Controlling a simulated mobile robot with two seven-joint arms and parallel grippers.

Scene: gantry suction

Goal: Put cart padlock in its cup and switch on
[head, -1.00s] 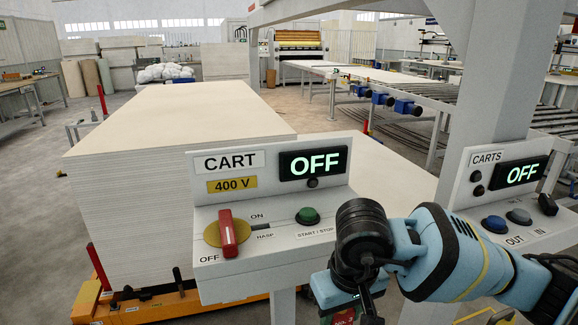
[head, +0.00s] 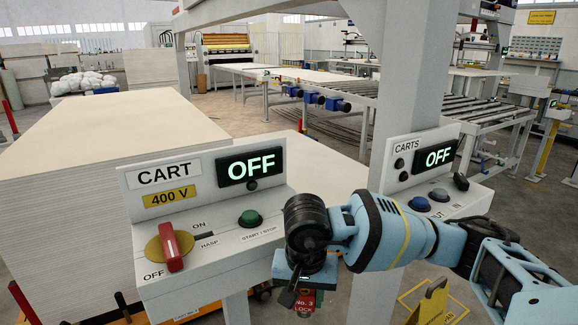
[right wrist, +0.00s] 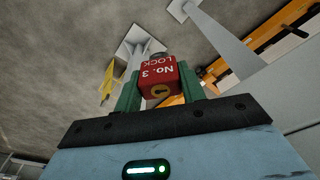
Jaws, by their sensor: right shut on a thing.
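The red padlock (head: 304,301), marked "No. 3 LOCK", is held by my right gripper (head: 303,292), low in front of the cart control box. In the right wrist view the padlock (right wrist: 159,78) sits between the green fingers of my right gripper (right wrist: 160,88), its keyhole facing the camera. The cart control box (head: 215,262) has a red rotary handle (head: 171,247) on a yellow disc, turned towards OFF. Its display (head: 251,167) reads OFF. A hasp slot lies right of the handle, with a green start/stop button (head: 250,217) beyond. I see no cup. My left gripper is out of view.
A second box, "CARTS" (head: 425,196), also reads OFF and stands at the right on the gantry post (head: 402,110). A large stack of pale boards (head: 100,140) is behind the cart box. A yellow floor sign (head: 431,303) stands at the lower right.

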